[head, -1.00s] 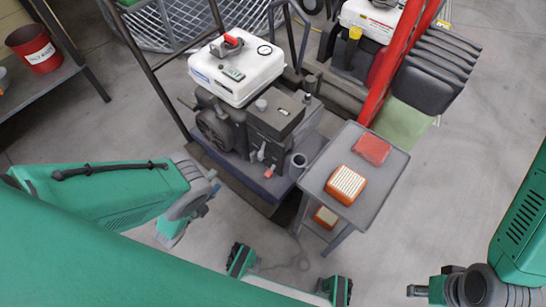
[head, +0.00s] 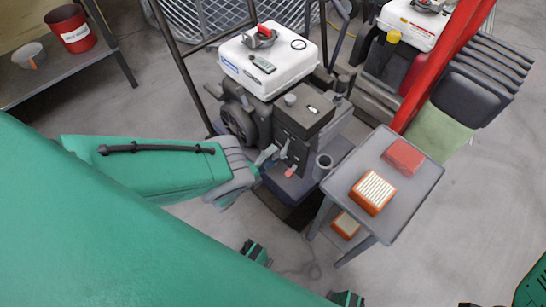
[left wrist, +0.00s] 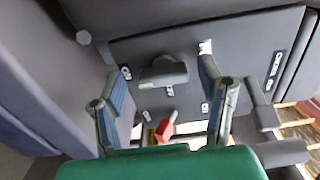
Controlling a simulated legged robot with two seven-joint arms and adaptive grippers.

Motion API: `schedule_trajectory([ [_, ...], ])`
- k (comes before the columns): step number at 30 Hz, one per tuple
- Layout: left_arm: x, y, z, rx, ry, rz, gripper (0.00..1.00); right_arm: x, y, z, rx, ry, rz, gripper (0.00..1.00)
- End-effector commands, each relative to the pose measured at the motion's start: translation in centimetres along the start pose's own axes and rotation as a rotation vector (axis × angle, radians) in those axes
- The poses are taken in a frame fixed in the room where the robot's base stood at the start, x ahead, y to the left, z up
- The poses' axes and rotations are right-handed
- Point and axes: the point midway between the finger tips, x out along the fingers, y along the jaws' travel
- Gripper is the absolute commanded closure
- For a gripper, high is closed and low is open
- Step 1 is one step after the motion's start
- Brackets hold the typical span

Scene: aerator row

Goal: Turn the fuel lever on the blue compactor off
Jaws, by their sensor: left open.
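The compactor with the dark blue base (head: 300,186) stands in the middle of the head view, with a white tank (head: 268,68) on top of its dark engine (head: 303,112). My left gripper (head: 272,160) is at the engine's front, near a small red part (head: 289,174). In the left wrist view my left gripper (left wrist: 160,72) is open, with one finger on each side of a dark grey lever (left wrist: 163,73) on the engine panel. The red part (left wrist: 165,130) shows below the lever, nearer the palm. I cannot tell whether the fingers touch the lever. My right gripper (head: 466,304) barely shows at the bottom edge.
A grey cart (head: 425,185) with a red box (head: 404,157) and an orange-sided filter (head: 372,193) stands right of the compactor. A second machine with a red frame (head: 445,65) is behind it. A shelf with a red bucket (head: 70,28) is at upper left.

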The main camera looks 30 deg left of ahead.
Motion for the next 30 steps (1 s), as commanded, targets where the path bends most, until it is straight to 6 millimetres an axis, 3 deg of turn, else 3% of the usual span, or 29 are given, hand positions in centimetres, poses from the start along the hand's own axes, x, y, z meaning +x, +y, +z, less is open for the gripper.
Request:
schedule_trajectory([
  [11, 0.72, 0.0, 0.04, -0.002, 0.0, 0.0, 0.38, 0.2, 0.03, 0.03, 0.001, 0.0, 0.0, 0.6],
  [16, 0.7, 0.0, 0.03, -0.002, 0.0, 0.001, 0.88, 0.2, 0.02, 0.03, 0.001, 0.0, 0.0, 0.6],
  [30, 0.65, 0.18, 0.0, -0.076, -0.002, 0.005, 0.87, 0.35, 0.02, 0.03, 0.001, 0.0, 0.0, 0.6],
])
